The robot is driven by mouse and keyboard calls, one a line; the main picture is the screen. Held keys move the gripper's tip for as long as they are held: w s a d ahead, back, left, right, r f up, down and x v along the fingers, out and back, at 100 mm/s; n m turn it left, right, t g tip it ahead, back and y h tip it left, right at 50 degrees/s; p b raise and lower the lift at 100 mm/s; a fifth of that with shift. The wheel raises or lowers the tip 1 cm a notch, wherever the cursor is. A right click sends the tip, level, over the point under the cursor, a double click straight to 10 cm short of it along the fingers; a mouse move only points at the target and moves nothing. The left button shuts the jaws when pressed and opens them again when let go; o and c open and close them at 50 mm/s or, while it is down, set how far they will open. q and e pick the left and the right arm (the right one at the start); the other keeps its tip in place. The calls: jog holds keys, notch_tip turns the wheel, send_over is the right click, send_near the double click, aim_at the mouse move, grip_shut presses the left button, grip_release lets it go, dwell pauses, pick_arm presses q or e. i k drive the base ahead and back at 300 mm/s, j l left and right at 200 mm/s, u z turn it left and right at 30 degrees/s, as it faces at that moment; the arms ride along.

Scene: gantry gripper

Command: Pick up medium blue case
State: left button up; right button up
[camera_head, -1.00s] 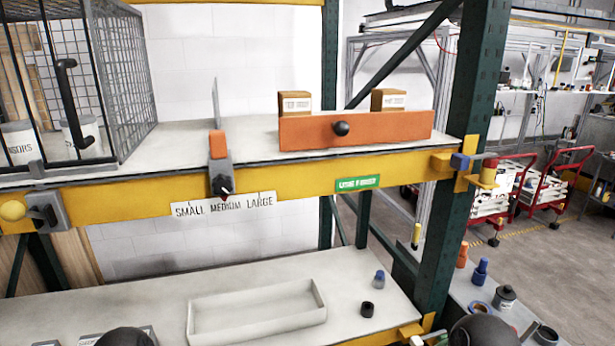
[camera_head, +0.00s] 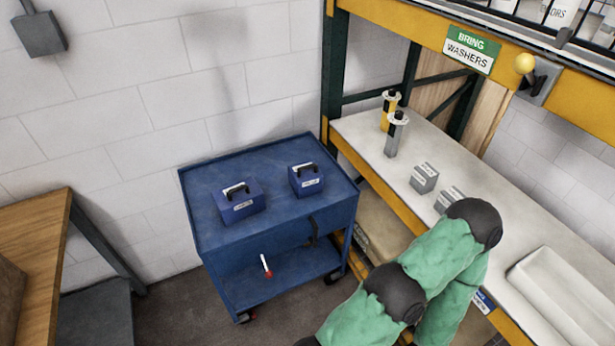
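Two blue cases with black handles and white labels stand upright, apart, on top of a blue cart (camera_head: 215,165). The left blue case (camera_head: 240,208) looks larger than the right blue case (camera_head: 306,183). The labels are too small to read, so I cannot tell from them which is the medium one. My green arm links with dark joints come in at the lower right, over the shelf edge. Neither of my grippers shows, and nothing of mine touches the cases.
A yellow-edged shelf stands right of the cart, bearing grey boxes (camera_head: 424,177), bottles (camera_head: 396,134) and a white tray (camera_head: 570,295). A wooden table (camera_head: 35,225) is at the left. A red-and-white item (camera_head: 266,265) is at the cart's lower level. Floor shows between table and cart.

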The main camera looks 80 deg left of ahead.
aim_at(306, 178)
jog(key=u, duration=2.6)
jog(key=i+l, duration=0.3)
jog(key=i, duration=0.15)
jog(key=i+l, duration=0.35)
jog(key=i+j+u, duration=0.05)
jog(key=i, duration=0.05)
